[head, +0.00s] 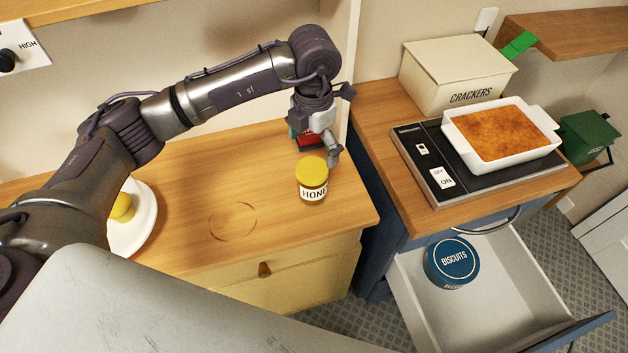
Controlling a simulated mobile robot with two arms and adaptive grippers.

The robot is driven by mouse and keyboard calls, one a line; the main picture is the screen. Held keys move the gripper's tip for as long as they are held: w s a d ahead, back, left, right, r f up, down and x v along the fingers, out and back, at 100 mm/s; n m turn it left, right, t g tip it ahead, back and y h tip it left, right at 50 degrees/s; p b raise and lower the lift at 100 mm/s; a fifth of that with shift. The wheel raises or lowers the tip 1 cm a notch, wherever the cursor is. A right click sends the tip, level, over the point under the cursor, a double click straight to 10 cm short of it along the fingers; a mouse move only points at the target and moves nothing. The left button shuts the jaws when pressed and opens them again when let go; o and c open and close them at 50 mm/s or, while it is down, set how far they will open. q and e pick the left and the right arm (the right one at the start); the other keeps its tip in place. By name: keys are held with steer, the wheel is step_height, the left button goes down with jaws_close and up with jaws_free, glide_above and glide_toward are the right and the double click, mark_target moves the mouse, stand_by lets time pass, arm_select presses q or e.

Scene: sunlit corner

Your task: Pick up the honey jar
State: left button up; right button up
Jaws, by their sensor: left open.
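The honey jar (312,183) has a yellow lid and a white label, and stands upright near the right end of the wooden counter (190,230). My left gripper (321,150) is open, pointing down just behind the jar. One finger shows close to the right side of the lid; I cannot tell whether it touches. The jar stands on the counter. My right gripper is not in view.
A small red and dark object (306,139) sits behind the jar, partly hidden by my gripper. A white plate (143,228) with a yellow item is at left. Right of a gap, another cabinet holds a crackers box (455,75) and baking dish (500,132) above an open drawer (500,270).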

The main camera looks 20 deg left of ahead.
mark_target(313, 170)
arm_select(q)
step_height(313, 170, down, 7)
steer(key=shift+s+d+p, duration=0.1)
steer(key=shift+p, duration=0.8)
steer(key=shift+f+p, duration=0.4)
steer(key=shift+f, duration=0.1)
steer(key=f+p, duration=0.1)
steer(key=f, duration=0.2)
steer(key=shift+a+f+p, duration=0.2)
steer(key=shift+f+p, duration=0.1)
steer(key=shift+p, duration=0.1)
steer(key=shift+f, duration=0.5)
steer(key=c, duration=1.1)
steer(key=shift+c, duration=1.2)
